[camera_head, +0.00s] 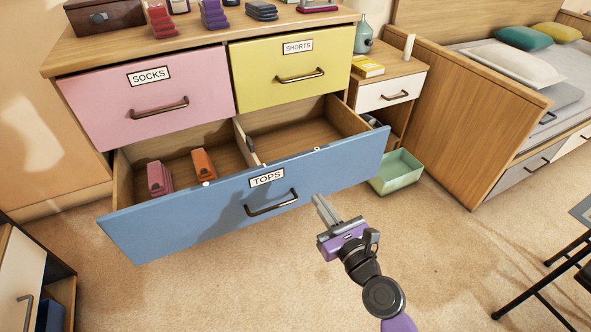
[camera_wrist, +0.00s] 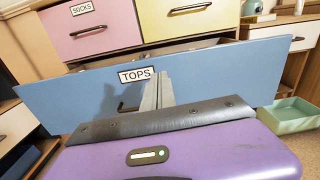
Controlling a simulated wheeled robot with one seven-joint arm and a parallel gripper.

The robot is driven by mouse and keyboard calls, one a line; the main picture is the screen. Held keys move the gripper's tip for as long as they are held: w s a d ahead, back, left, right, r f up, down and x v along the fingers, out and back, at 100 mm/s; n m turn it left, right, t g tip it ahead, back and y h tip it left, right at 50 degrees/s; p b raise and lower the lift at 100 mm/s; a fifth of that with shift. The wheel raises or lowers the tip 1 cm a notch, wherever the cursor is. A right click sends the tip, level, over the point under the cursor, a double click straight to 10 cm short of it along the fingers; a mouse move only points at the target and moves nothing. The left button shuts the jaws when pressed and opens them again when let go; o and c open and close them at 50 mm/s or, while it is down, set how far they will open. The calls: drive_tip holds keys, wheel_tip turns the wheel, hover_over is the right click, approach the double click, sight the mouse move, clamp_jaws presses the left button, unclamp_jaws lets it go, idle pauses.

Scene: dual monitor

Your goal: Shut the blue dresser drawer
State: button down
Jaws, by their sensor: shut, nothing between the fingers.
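The blue drawer (camera_head: 180,220), labelled TOPS, is pulled well out of the wooden dresser (camera_head: 60,55). Its dark handle (camera_head: 271,205) is on the front panel below the label. A pink folded item (camera_head: 159,178) and an orange one (camera_head: 204,165) lie inside on the left. My gripper (camera_head: 321,204) is shut and empty, just in front of the drawer's front, to the right of the handle. In the wrist view the fingers (camera_wrist: 157,92) overlap the blue front (camera_wrist: 220,75) below the label and partly hide the handle. I cannot tell whether they touch the panel.
The pink SOCKS drawer (camera_head: 150,100) and yellow SHORTS drawer (camera_head: 290,72) above look closed. A green bin (camera_head: 400,172) stands on the carpet right of the blue drawer, near a nightstand (camera_head: 416,75) and bed. Carpet in front is clear; a dark-legged chair (camera_head: 545,285) stands at right.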

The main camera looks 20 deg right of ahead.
sight(290, 160)
drive_tip(key=shift+m, duration=0.3)
drive_tip(key=w+b, duration=0.1)
drive_tip(key=w, duration=1.3)
drive_tip(key=shift+b, duration=0.35)
